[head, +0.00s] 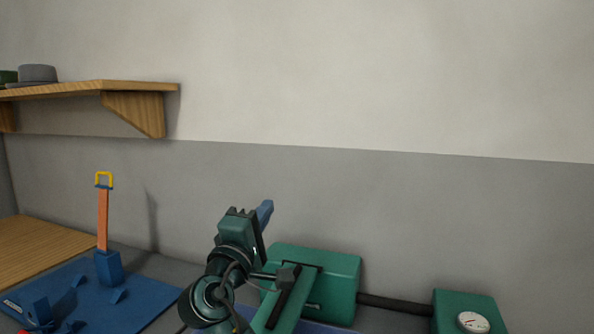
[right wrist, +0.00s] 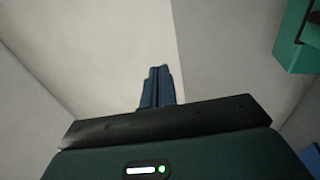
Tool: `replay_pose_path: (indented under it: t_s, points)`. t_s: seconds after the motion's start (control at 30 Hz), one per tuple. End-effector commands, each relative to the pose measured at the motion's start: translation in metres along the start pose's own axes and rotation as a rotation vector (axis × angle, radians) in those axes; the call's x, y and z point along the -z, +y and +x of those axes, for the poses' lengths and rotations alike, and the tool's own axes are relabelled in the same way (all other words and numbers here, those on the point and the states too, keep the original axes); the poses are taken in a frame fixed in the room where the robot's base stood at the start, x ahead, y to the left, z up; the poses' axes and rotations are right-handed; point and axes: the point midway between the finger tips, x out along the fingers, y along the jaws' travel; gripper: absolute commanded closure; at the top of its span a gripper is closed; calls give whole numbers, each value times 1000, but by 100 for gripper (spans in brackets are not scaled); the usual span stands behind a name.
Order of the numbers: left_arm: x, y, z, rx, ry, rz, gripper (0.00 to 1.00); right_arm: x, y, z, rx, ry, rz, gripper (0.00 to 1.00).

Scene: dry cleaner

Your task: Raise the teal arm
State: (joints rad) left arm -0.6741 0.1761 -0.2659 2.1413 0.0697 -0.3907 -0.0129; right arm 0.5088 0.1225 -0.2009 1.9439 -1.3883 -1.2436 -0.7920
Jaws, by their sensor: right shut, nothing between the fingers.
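A teal machine housing (head: 335,270) stands against the wall, low in the middle of the head view. A teal bar, which looks like the teal arm (head: 287,313), slopes from a dark slot in its front down toward the bottom edge; its near end is out of view. My right gripper (head: 265,212) is shut and empty, its blue fingers pointing up, apart from the housing. My right wrist partly covers the left side of the machine. In the right wrist view the shut fingers (right wrist: 157,87) show against the wall, with a teal part (right wrist: 295,40) at top right. My left gripper is out of view.
A teal box with a gauge (head: 473,322) joins the housing by a dark pipe (head: 395,303). At left, an orange lever with a yellow handle (head: 103,215) stands on a blue board (head: 140,300). A wooden shelf (head: 130,88) holds a grey hat (head: 37,73).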

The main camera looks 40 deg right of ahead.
Motion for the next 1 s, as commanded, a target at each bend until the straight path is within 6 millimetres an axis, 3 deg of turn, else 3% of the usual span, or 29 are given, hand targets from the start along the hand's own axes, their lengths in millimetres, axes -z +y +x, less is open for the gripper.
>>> replay_pose_path:
  t_s: [0.27, 0.7, 1.0]
  points:
    - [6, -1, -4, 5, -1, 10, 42, -2, 6, 24, -6, -15, -4, 100]
    - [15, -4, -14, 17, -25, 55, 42, -3, 6, 115, -5, -13, -5, 100]
    - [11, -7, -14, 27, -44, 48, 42, -3, 4, 140, -4, -11, -4, 100]
